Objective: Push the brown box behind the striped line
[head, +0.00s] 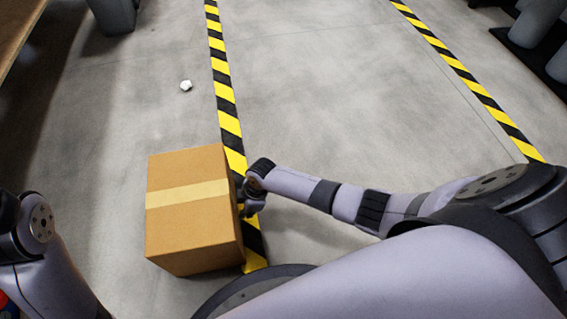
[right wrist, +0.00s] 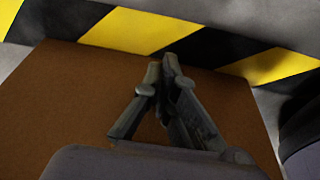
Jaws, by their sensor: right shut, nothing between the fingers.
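The brown box (head: 185,225), with a pale tape strip across its top, stands on the floor mostly left of the left yellow-black striped line (head: 228,122). Its right side hides part of the line in the head view. My right gripper (head: 242,190) is at the box's right side, appearing to touch it. In the right wrist view its closed, empty fingers (right wrist: 163,62) lie in front of the brown box face (right wrist: 60,105), with the striped line (right wrist: 130,30) beyond. My left gripper is out of view; only part of the left arm shows at bottom left.
A second striped line (head: 460,70) runs along the right, with bare floor between the lines. A small white crumpled object (head: 186,86) lies on the floor beyond the box. A dark bin (head: 112,16) stands at the top left, near a wooden edge (head: 14,30).

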